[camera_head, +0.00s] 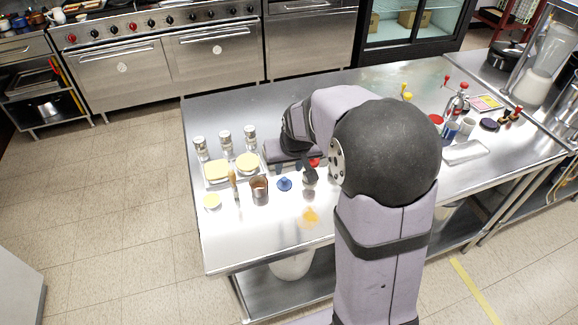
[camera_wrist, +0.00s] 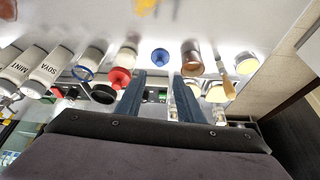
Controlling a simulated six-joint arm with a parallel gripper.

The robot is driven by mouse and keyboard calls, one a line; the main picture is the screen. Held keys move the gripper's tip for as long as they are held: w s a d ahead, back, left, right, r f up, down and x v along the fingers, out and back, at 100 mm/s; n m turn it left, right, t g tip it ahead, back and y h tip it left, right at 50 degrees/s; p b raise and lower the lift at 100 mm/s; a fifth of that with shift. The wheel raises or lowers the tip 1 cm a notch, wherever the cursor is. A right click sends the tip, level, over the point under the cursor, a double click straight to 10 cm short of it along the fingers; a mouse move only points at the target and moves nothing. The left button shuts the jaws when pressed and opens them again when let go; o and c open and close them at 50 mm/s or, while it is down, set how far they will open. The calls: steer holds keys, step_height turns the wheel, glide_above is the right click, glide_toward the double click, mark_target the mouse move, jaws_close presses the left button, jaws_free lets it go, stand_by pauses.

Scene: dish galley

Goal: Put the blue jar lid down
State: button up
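The blue jar lid (camera_head: 285,184) lies on the steel table, just right of a brown metal cup (camera_head: 260,190). In the wrist view the blue lid (camera_wrist: 160,56) shows beyond my fingertips, roughly in line with the gap between them. My gripper (camera_wrist: 160,75) has its two fingers apart, with nothing seen held between them. In the head view my arm hides much of the gripper, so its exact height over the table is unclear.
A brush (camera_head: 234,186), yellow items on boards (camera_head: 217,171) and several shakers (camera_head: 225,140) stand left of the lid. An orange spill-like patch (camera_head: 310,216) lies in front. Bottles (camera_wrist: 43,72) and a red-topped item (camera_wrist: 120,76) are close in the wrist view.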

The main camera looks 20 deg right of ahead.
steer(key=s+a+f+g, duration=0.2)
steer(key=s, duration=1)
steer(key=s+a+f+n+g, duration=0.1)
steer(key=s+a+f+g, duration=0.1)
steer(key=s, duration=0.9)
steer(key=shift+s+a+f+g+y, duration=0.3)
steer(key=shift+s+a+f+g, duration=0.1)
steer(key=shift+g, duration=0.1)
steer(key=shift+w, duration=0.1)
